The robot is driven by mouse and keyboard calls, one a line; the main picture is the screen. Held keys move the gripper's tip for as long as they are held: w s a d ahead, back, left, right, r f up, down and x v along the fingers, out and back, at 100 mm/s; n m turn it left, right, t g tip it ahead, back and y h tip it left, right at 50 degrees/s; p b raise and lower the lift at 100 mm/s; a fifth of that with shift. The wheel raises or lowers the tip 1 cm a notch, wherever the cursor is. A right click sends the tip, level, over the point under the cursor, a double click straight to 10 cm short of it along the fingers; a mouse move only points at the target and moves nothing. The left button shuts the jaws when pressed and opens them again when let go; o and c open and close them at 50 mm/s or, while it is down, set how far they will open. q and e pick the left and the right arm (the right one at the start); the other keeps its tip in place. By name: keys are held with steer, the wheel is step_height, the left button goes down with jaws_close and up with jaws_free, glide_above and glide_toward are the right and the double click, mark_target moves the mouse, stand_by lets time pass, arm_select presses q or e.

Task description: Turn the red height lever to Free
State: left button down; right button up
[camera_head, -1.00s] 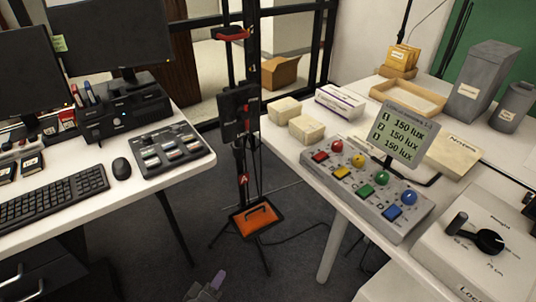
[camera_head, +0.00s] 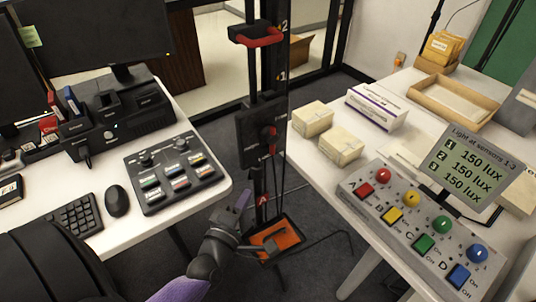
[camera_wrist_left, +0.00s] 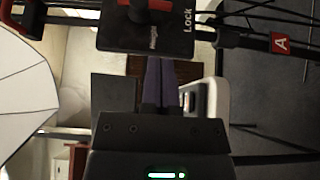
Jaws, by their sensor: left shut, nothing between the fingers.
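The red height lever (camera_head: 269,134) sits on a black plate (camera_head: 250,142) fixed to the dark upright stand between the two tables. My left gripper (camera_head: 243,197) is below the plate in the head view, shut and empty, apart from the lever. Its purple fingers also show in the left wrist view (camera_wrist_left: 160,64), pointing at the plate. My right gripper is out of view.
A red-and-black bracket (camera_head: 257,36) sits higher on the stand. An orange pad (camera_head: 277,239) lies at its foot. The left table holds a control panel (camera_head: 175,172) and mouse (camera_head: 116,201). The right table holds a colored-button console (camera_head: 415,225) and boxes (camera_head: 376,108).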

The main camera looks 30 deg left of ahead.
mark_target(272, 150)
arm_select(q)
steer(key=w+b, duration=0.1)
steer(key=w, duration=0.3)
steer(key=w+a+b, duration=0.1)
steer(key=w, duration=0.3)
steer(key=w+a+b, duration=0.1)
steer(key=w, duration=0.3)
steer(key=shift+w+a+f, duration=0.1)
steer(key=shift+w+a, duration=0.25)
steer(key=shift+w, duration=0.25)
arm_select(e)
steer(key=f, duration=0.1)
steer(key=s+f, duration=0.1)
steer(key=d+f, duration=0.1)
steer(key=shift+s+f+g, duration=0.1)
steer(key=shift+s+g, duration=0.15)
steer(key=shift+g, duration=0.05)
